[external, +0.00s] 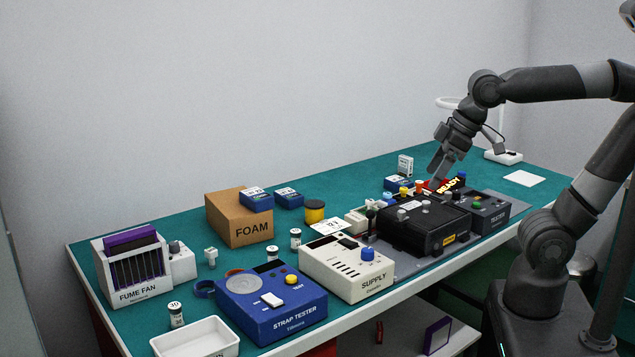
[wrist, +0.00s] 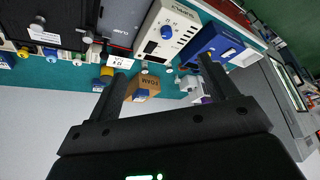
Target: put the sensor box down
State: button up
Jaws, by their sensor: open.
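My gripper (external: 437,174) is above the far right part of the green bench, behind the black tester, pointing down. In the wrist view my gripper (wrist: 162,67) has its two fingers wide apart with nothing between them. Small blue boxes with white labels may include the sensor box; their print is too small to read. One blue box (external: 256,200) lies on top of the foam carton, another blue box (external: 289,198) lies beside it, and a third blue box (external: 398,184) lies left of my gripper. A white and dark box (external: 405,165) stands behind that third one.
The back strip of the bench (external: 340,180) is clear.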

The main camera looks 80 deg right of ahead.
jog(key=shift+n, duration=0.3)
jog(key=s+f, duration=0.3)
jog(key=shift+s+a+f, duration=0.25)
jog(key=shift+s+f, duration=0.1)
jog(key=shift+f, duration=0.05)
